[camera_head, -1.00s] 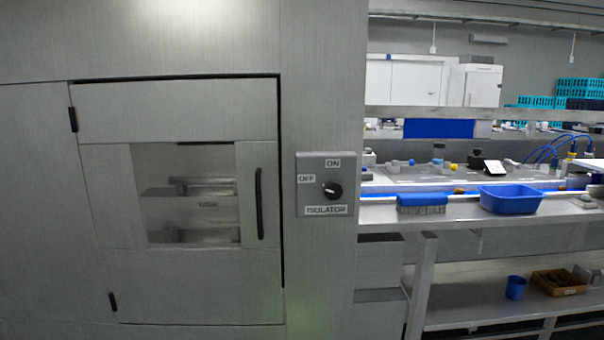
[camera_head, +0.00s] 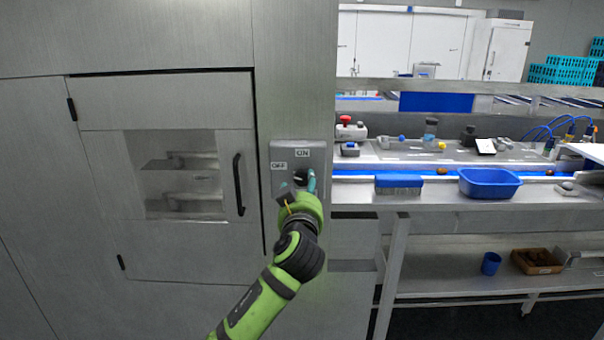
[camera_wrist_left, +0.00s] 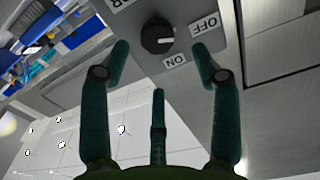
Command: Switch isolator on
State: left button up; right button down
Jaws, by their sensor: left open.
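The isolator switch (camera_head: 299,154) is a grey plate on the steel panel with ON, OFF and ISOLATOR labels. Its round black knob (camera_wrist_left: 157,37) has a pale pointer line and shows clearly in the left wrist view. My left gripper (camera_head: 299,180) is in front of the plate and partly covers the knob and lower label in the head view. In the left wrist view my left gripper (camera_wrist_left: 163,55) has its green fingers spread, with the knob between and beyond their tips. I cannot tell whether any finger touches it. My right gripper is not in view.
A steel door with a window and black handle (camera_head: 239,184) is left of the switch. To the right, a bench holds a blue tub (camera_head: 489,183), a blue brush (camera_head: 398,181) and a red-topped button box (camera_head: 349,128). A lower shelf holds a blue cup (camera_head: 491,263).

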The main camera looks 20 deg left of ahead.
aim_at(302, 177)
pick_arm(q)
jog(key=p+x, duration=0.1)
jog(key=x, duration=0.3)
jog(key=shift+r+p, duration=0.1)
jog(key=shift+p, duration=0.3)
jog(key=shift+f+p+x, duration=0.25)
jog(key=shift+p+x, duration=0.1)
jog(key=shift+x, duration=0.6)
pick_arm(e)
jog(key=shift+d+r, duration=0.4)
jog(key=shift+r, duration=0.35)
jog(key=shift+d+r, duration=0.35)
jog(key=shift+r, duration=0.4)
pick_arm(q)
jog(key=shift+c, duration=0.4)
jog(key=c, duration=1.1)
jog(key=shift+o, duration=0.2)
jog(key=shift+r, duration=0.1)
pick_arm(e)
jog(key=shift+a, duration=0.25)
